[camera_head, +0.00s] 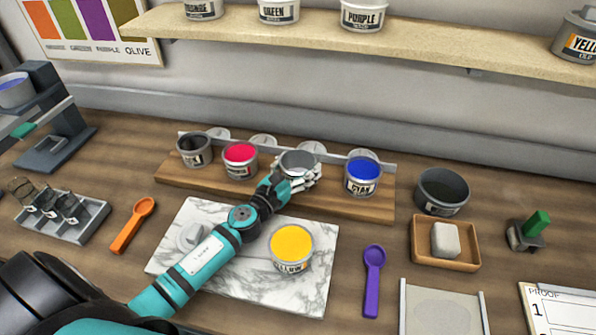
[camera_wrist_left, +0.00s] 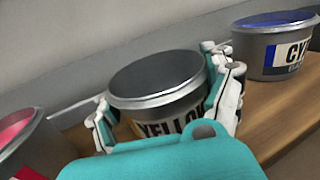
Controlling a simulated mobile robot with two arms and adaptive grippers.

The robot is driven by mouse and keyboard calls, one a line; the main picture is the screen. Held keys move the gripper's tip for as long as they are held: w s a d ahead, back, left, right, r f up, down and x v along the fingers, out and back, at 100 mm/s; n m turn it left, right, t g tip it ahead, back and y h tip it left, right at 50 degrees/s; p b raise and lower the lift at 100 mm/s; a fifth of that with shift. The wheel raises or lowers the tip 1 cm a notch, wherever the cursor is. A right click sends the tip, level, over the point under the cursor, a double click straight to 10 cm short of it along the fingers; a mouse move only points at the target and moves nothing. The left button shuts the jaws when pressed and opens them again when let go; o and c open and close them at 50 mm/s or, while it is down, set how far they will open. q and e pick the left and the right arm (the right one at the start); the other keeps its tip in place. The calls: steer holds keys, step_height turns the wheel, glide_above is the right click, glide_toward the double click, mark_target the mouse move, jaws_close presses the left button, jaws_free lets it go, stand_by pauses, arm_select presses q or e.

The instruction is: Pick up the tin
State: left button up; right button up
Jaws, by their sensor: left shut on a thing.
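My left gripper (camera_head: 303,178) is shut on a grey tin (camera_head: 298,162) with a dark grey top. The tin is between the magenta and cyan tins at the wooden board. In the left wrist view this held tin (camera_wrist_left: 160,84) shows a partly hidden label reading "YELLO", with white fingers of the left gripper (camera_wrist_left: 168,105) on both sides. It looks slightly tilted there; I cannot tell whether it touches the board. A second tin, open with yellow ink (camera_head: 291,247), stands on the marble slab (camera_head: 240,281). My right gripper is not in view.
The wooden board (camera_head: 220,187) also bears a black tin (camera_head: 194,150), a magenta tin (camera_head: 240,158) and a cyan tin (camera_head: 362,176). Orange (camera_head: 134,225) and purple (camera_head: 373,280) scoops lie beside the slab. A dark bowl (camera_head: 442,192) stands right. A shelf (camera_head: 380,40) runs above.

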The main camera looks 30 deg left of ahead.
arm_select(q)
steer(key=c, duration=0.6)
steer(key=shift+r, duration=0.1)
